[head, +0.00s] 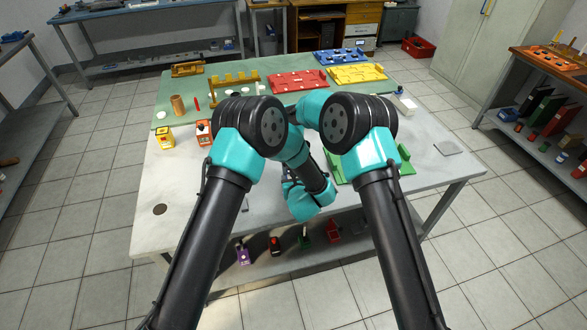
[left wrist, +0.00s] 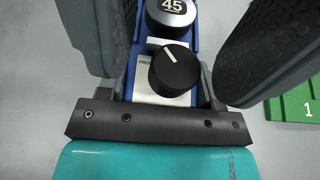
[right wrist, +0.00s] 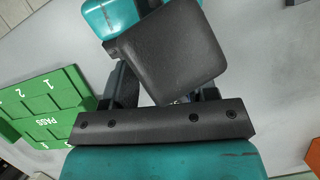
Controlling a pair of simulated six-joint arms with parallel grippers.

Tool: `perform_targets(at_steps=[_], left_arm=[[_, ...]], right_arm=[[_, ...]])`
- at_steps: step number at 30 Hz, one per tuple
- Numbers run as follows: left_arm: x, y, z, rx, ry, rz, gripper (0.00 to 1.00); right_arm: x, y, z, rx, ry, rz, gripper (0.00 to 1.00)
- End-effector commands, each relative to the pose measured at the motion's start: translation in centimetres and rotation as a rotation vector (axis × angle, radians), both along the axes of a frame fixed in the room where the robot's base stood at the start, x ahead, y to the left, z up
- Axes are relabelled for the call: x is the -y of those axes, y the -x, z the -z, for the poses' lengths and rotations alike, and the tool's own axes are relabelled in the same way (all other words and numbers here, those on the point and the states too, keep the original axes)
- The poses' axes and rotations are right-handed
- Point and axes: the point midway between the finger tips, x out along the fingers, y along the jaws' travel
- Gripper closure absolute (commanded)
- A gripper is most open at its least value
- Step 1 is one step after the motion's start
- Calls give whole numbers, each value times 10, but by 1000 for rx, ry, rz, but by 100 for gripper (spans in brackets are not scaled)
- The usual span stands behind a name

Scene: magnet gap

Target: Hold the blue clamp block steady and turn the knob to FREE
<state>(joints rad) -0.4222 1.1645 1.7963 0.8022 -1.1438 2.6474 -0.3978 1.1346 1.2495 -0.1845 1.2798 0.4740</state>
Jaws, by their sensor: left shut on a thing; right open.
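In the left wrist view the blue clamp block (left wrist: 194,70) lies between the two dark fingers of my left gripper (left wrist: 165,60), which is shut on it. A black round knob (left wrist: 174,71) sits on its pale plate. The knob's white pointer line aims up and slightly left. In the head view my arms hide the block and knob.
A green tray marked PASS (right wrist: 50,118) lies left in the right wrist view. The head view shows a yellow box (head: 165,138), an orange-red box (head: 203,132), and red (head: 299,83) and yellow (head: 357,74) trays behind. The table's front left is mostly clear.

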Motion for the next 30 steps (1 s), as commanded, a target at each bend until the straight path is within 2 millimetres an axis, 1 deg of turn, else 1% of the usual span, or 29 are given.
perform_targets(at_steps=[5,8,14,22,27,30], left_arm=[[0,1,1,-2,0,0,69],[0,1,1,-2,0,0,69],[0,1,1,-2,0,0,69],[0,1,1,-2,0,0,69],[0,0,1,-2,0,0,69],[0,0,1,-2,0,0,69]], right_arm=[[0,-2,-4,1,0,0,47],[-1,-5,-11,2,-1,0,47],[-2,-17,-39,4,-2,1,47],[-4,-36,-86,4,-1,0,47],[-5,-43,-104,2,0,0,47],[-5,-45,-109,1,0,0,47]])
